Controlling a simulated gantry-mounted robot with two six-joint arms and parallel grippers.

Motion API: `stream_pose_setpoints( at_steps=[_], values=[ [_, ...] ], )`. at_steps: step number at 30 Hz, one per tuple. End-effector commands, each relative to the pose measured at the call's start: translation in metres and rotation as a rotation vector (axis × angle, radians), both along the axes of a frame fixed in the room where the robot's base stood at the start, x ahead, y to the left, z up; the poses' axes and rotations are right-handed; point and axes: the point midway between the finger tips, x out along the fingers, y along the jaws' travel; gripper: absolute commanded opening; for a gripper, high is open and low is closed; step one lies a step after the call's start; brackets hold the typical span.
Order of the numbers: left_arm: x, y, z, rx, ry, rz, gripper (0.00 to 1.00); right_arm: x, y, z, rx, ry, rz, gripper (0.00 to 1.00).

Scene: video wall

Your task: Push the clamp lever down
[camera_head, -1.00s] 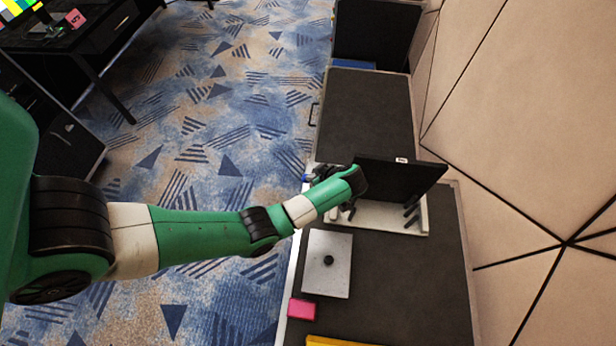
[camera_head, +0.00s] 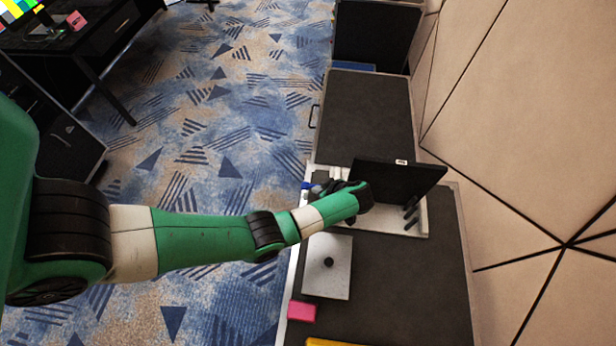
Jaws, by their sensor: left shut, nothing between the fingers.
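A light clamp fixture (camera_head: 385,222) with a black upright panel (camera_head: 398,181) stands on the dark bench top. A small blue piece (camera_head: 306,185) shows at its left edge, beside my gripper; it may be the tip of the clamp lever. My left arm reaches in from the left, and my left gripper (camera_head: 334,189) is shut and empty over the left part of the fixture. The wrist and gripper hide most of the clamp there. I cannot tell whether the fingers touch the lever. My right gripper is not in view.
A grey plate with a black knob (camera_head: 328,262) and a pink block (camera_head: 302,311) lie in front of the fixture. A yellow item (camera_head: 330,342) shows at the bottom edge. A panelled wall (camera_head: 540,120) stands at the right. The dark bench top behind the fixture (camera_head: 366,115) is clear.

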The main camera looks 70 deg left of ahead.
Motion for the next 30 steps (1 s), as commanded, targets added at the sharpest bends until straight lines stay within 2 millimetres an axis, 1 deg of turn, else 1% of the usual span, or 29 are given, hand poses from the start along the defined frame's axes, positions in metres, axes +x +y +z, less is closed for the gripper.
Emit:
stream_pose_setpoints(
  at_steps=[5,8,15,21,25,30],
  values=[
    [0.001,-0.002,0.003,0.0,-0.001,-0.001,0.0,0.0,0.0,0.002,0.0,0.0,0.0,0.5],
    [0.003,-0.008,0.014,0.001,-0.002,-0.003,0.0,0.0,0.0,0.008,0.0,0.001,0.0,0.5],
    [0.013,-0.038,0.056,0.0,-0.003,-0.002,0.0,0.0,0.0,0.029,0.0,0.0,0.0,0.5],
    [0.02,-0.059,0.084,0.0,-0.003,-0.002,0.0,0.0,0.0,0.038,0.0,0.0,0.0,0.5],
    [0.021,-0.065,0.091,0.0,0.0,0.0,0.0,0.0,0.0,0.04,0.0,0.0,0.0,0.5],
    [0.021,-0.067,0.092,0.0,0.0,0.0,0.0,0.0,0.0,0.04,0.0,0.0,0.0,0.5]
  ],
)
